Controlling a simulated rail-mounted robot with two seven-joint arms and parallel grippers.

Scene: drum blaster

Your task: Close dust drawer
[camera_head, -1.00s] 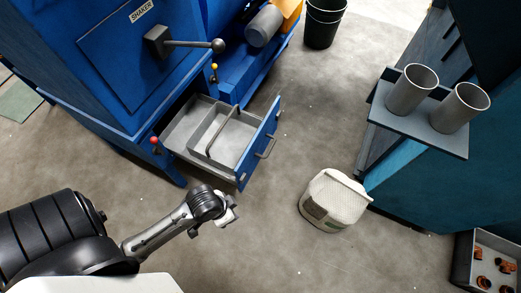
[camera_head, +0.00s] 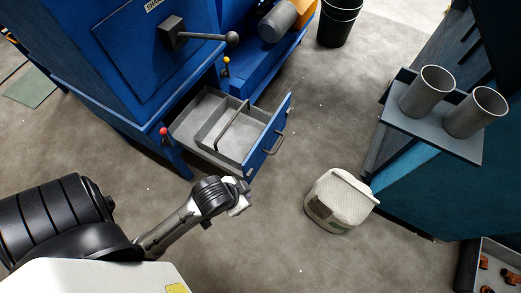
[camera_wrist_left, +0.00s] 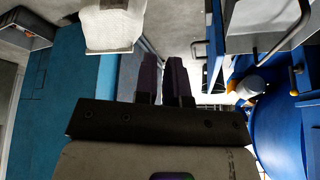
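The dust drawer stands pulled out of the blue shaker machine (camera_head: 140,60). Its grey tray (camera_head: 185,125) with a divider bar shows, and its blue front (camera_head: 262,150) carries a grey handle (camera_head: 277,145). My left gripper (camera_head: 243,200) is in front of and below the drawer's near corner, apart from it. In the left wrist view the gripper's dark fingers (camera_wrist_left: 163,78) have a narrow gap and hold nothing. The drawer's blue front (camera_wrist_left: 215,45) and handle (camera_wrist_left: 195,48) are to their upper right. My right gripper is not in view.
A white bag (camera_head: 341,198) stands on the floor to the drawer's right. A teal machine (camera_head: 450,180) with two grey tubes is at the right. A black bucket (camera_head: 339,22) is at the back. The floor between drawer and bag is clear.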

